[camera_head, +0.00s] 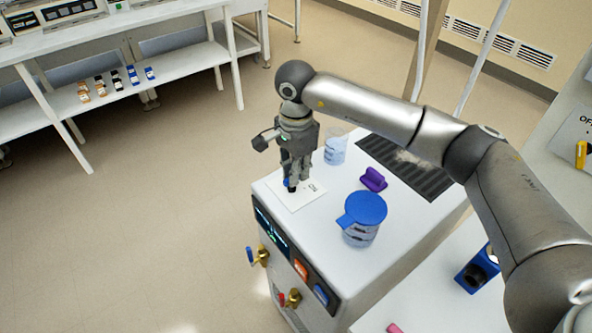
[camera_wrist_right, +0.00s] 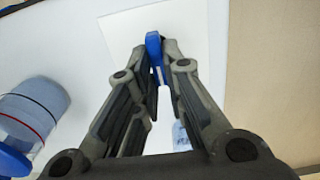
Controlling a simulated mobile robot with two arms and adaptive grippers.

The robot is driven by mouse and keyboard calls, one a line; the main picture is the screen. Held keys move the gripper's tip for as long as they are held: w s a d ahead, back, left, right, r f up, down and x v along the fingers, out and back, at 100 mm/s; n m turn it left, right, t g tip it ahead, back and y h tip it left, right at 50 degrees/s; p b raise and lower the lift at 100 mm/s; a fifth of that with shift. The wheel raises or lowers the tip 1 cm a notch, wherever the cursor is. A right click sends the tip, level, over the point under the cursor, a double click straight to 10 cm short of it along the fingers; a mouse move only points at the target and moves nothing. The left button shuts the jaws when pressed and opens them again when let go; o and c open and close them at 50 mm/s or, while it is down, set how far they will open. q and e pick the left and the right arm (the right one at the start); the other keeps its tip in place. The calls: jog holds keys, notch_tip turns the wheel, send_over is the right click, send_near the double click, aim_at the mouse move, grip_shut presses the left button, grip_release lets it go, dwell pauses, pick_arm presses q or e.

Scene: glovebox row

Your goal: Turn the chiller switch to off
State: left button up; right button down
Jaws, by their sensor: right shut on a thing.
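The chiller (camera_head: 340,260) is a white box with a dark front panel. On its top lies a white label plate (camera_head: 311,194) with dark lettering, partly hidden and too small to read. The chiller switch (camera_head: 286,183) is a small blue handle on this plate, mostly covered by my fingers in the head view. My right gripper (camera_head: 294,180) points down over the plate and is shut on the switch. In the right wrist view, the fingertips (camera_wrist_right: 160,62) close around the blue switch handle (camera_wrist_right: 154,46). My left gripper is not in view.
On the chiller top stand a blue-lidded jug (camera_head: 361,228), a clear beaker (camera_head: 336,148) and a purple object (camera_head: 373,179), near a dark grille (camera_head: 410,168). Valves (camera_head: 258,257) stick out in front. At the right, a panel carries a yellow switch (camera_head: 581,154).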

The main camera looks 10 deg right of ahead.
jog(key=c, duration=1.5)
grip_release()
notch_tip(320, 180, up, 12)
jog(key=shift+r, duration=0.1)
